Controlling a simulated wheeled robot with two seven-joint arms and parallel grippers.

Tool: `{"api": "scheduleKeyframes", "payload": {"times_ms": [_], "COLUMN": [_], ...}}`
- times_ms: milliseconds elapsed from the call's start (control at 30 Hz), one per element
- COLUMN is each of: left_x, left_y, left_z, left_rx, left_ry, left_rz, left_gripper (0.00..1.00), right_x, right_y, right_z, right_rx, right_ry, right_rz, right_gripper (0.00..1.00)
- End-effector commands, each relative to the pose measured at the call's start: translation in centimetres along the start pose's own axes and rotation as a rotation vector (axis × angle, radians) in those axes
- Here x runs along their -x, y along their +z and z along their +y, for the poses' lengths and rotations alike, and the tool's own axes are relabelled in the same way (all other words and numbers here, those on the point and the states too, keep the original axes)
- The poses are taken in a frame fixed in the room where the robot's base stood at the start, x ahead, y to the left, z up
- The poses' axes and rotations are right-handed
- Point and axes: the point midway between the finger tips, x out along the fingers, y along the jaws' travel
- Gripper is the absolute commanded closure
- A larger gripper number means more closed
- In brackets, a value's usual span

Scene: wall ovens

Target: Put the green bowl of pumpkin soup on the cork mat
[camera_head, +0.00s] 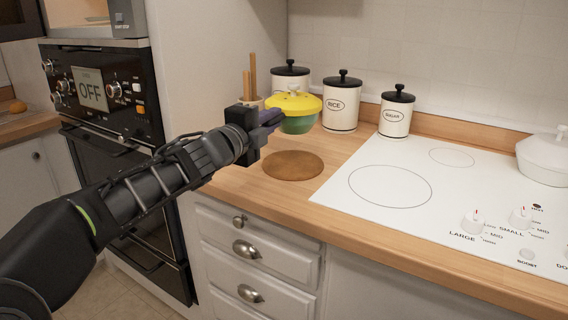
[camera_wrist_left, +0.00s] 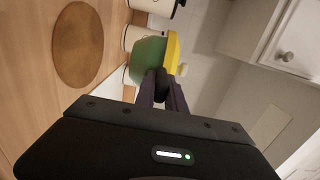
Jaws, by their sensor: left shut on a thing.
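The green bowl (camera_head: 299,124) has a yellow lid (camera_head: 294,103) with a knob on top, so its contents are hidden. My left gripper (camera_head: 272,118) is shut on the left side of the bowl, and holds it roughly level at the back of the counter. The left wrist view shows the fingers (camera_wrist_left: 161,85) on the green bowl (camera_wrist_left: 147,58) too. The round brown cork mat (camera_head: 292,165) lies bare on the wooden counter, nearer than the bowl; it also shows in the left wrist view (camera_wrist_left: 77,45). My right gripper is not in view.
White canisters with black lids, including the RICE canister (camera_head: 341,104) and another (camera_head: 396,112), stand behind the bowl. A holder with wooden utensils (camera_head: 250,102) is at back left. A white cooktop (camera_head: 420,185) lies right of the mat, with a white pot (camera_head: 545,158). Wall ovens (camera_head: 105,105) stand left.

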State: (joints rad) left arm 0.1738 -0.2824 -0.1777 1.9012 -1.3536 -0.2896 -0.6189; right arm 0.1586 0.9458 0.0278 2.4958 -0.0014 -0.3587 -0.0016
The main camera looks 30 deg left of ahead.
Motion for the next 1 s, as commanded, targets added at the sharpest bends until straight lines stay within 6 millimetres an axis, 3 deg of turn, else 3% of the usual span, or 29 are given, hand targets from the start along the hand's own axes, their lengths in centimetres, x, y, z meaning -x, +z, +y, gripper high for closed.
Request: {"api": "scheduleKeyframes", "payload": {"times_ms": [100, 233, 633, 900, 1000], "left_x": [0.0, 0.0, 0.0, 0.0, 0.0], "left_y": [0.0, 0.0, -0.1, 0.0, 0.0], "left_z": [2.9, 4.8, 5.2, 8.6, 9.0], "left_rx": [0.0, 0.001, -0.001, 0.0, -0.002], "left_ry": [-0.001, -0.003, -0.003, -0.003, -0.004], "left_rz": [0.001, 0.001, 0.002, 0.001, 0.001], "left_gripper": [1.0, 1.0, 1.0, 1.0, 1.0], "right_x": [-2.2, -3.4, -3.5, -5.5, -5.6], "right_y": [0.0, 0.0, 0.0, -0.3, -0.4], "right_z": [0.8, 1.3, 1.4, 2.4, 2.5], "right_rx": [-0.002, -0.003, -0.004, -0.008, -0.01], "right_ry": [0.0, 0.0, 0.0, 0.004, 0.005], "right_rz": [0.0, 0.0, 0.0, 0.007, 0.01], "right_gripper": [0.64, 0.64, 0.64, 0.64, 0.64]}}
